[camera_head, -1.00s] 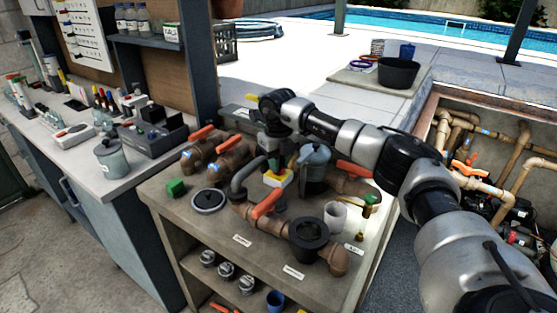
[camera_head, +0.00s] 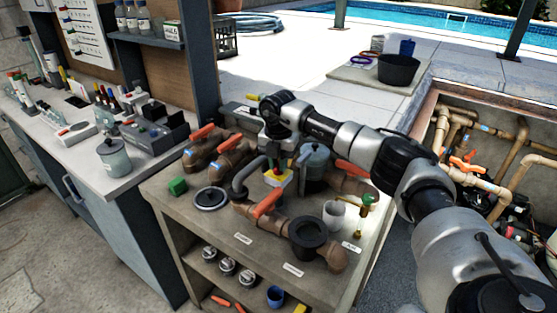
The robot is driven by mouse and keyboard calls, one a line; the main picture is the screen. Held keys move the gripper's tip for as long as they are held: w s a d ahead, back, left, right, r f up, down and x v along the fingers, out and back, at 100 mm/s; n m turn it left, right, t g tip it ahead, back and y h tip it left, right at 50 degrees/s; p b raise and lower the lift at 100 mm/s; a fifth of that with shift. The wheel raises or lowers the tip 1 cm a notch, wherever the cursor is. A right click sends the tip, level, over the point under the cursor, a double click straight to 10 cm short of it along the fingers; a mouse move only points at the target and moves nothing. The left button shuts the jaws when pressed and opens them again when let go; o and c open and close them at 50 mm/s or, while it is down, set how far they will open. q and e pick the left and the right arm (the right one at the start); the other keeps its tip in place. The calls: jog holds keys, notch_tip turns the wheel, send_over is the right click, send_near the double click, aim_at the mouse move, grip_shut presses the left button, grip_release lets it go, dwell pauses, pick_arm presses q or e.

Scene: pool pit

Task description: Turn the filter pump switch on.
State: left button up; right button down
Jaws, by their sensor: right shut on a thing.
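A small yellow and white box (camera_head: 279,179) with a red part on top stands among the pipes on the grey bench; it looks like the pump switch. My right gripper (camera_head: 275,160) points down from above and is shut at the top of this box. The fingers are small and dark here, and they partly hide what they hold. I cannot read the switch's position. My left gripper is not in view.
Brown pipes with orange valve handles (camera_head: 267,203) crowd around the box. A grey canister (camera_head: 315,163) stands close on its right, and a white cup (camera_head: 334,214) stands farther right. A green block (camera_head: 177,187) lies at the bench's left.

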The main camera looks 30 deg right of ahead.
jog(key=shift+m+p, duration=0.3)
jog(key=shift+m, duration=1.2)
jog(key=c, duration=1.1)
grip_release()
jog(key=shift+r, duration=0.1)
notch_tip(320, 180, up, 11)
jog(key=shift+f+b, duration=0.2)
jog(key=shift+b, duration=1.05)
